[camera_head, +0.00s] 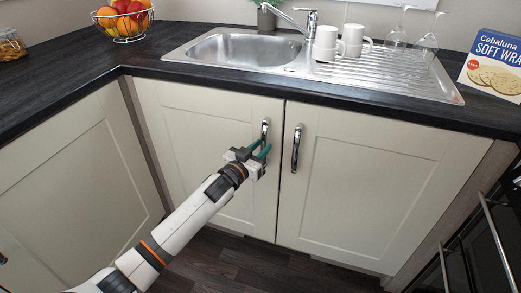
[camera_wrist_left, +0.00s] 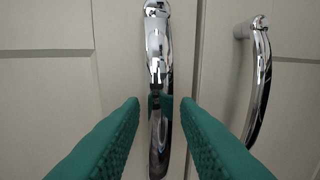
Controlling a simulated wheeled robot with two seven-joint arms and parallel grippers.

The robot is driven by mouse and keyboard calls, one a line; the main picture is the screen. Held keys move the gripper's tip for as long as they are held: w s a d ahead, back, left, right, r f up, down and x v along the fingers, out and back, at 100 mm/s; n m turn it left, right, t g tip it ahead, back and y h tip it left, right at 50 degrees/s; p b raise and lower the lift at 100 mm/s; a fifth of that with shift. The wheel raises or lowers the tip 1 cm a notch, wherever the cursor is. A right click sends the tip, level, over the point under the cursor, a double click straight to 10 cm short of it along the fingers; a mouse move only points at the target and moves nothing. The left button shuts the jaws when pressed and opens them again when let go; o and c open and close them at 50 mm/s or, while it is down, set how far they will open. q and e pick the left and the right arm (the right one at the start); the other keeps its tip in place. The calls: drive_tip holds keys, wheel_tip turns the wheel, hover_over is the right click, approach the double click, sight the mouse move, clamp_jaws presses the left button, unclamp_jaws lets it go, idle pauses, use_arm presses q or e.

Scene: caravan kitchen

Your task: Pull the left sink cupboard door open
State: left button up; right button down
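The left sink cupboard door (camera_head: 205,130) is cream, with a chrome bar handle (camera_head: 265,130) near its right edge. It looks shut, level with the right door (camera_head: 365,185). My left gripper (camera_head: 262,149) is at this handle, reaching in from the lower left. In the left wrist view its green fingers (camera_wrist_left: 161,103) stand on either side of the left handle (camera_wrist_left: 157,50), with a gap to the chrome on each side. The gripper is open. The right door's handle (camera_head: 296,148) also shows in the left wrist view (camera_wrist_left: 260,80), outside the fingers. My right gripper is not in view.
Above the doors is a dark worktop (camera_head: 60,85) with a steel sink (camera_head: 245,50), white mugs (camera_head: 327,42), glasses, a cracker box (camera_head: 492,66) and a fruit bowl (camera_head: 124,36). Another cupboard (camera_head: 75,190) adjoins at left; an oven (camera_head: 490,240) stands at right. The dark floor (camera_head: 235,265) below is clear.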

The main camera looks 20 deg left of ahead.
use_arm(q)
drive_tip(key=shift+w, duration=0.15)
clamp_jaws()
idle(0.4)
